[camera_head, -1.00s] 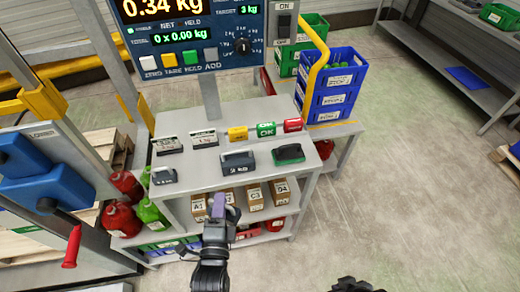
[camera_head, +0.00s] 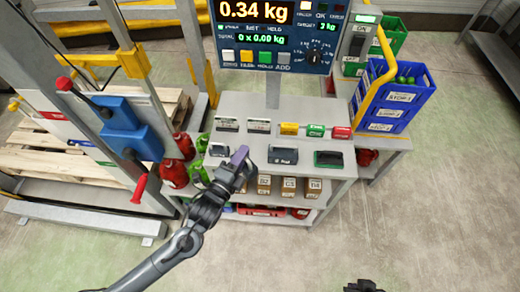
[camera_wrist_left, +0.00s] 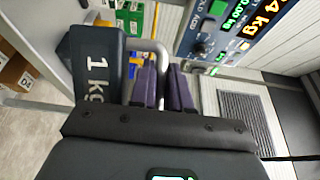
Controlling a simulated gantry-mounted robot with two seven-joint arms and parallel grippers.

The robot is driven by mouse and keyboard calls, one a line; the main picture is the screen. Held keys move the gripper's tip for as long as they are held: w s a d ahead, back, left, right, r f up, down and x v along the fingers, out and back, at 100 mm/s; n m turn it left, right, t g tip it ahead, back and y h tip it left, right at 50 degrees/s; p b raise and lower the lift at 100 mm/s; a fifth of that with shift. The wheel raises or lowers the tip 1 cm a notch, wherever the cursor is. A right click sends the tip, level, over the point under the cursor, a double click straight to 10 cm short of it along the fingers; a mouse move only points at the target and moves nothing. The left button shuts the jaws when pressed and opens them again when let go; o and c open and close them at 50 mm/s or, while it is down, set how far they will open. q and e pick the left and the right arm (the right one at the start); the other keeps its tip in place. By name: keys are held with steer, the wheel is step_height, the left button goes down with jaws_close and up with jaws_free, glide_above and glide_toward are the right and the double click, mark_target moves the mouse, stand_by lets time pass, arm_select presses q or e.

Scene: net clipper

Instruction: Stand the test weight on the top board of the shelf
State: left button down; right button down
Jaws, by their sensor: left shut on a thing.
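My left gripper (camera_head: 242,155) has purple fingers and reaches over the front left part of the shelf's top board (camera_head: 262,182). In the left wrist view its fingers (camera_wrist_left: 165,88) are shut on the pale looped handle of a dark test weight (camera_wrist_left: 97,68) marked 1 kg. In the head view a small dark block (camera_head: 218,150) shows just left of the fingers; I cannot tell whether it is this weight. Whether the held weight touches the board is hidden. A dark tip of my right gripper (camera_head: 363,286) shows at the bottom edge; its jaws are unclear.
Brown boxes (camera_head: 288,185) fill the board below. The scale display (camera_head: 265,30) rises behind. A blue crate (camera_head: 400,100) stands right.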

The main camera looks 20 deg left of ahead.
arm_select(q)
steer(key=shift+w+a+f+b, duration=0.25)
steer(key=shift+w+a+f, duration=0.1)
steer(key=shift+w+f, duration=1.4)
steer(key=shift+w+a+f+b, duration=0.25)
steer(key=shift+w+a+f, duration=0.15)
steer(key=shift+w+f, duration=1.3)
steer(key=shift+w+a+f+b, duration=0.25)
steer(key=shift+w+a+f, duration=0.1)
steer(key=shift+w+f, duration=1.4)
steer(key=c, duration=1.5)
jaws_free()
steer(key=shift+w, duration=0.1)
steer(key=shift+c, duration=0.2)
steer(key=o, duration=0.4)
steer(key=shift+o, duration=0.2)
steer(key=s+a+n+g+y, duration=0.1)
steer(key=s+n+g, duration=0.6)
steer(key=s, duration=1.1)
steer(key=s+a+n+g+y, duration=0.2)
steer(key=s+n+g, duration=0.5)
steer(key=s, duration=1.1)
steer(key=n, duration=0.4)
steer(key=shift+a+y+p, duration=0.25)
steer(key=shift+y+p, duration=0.05)
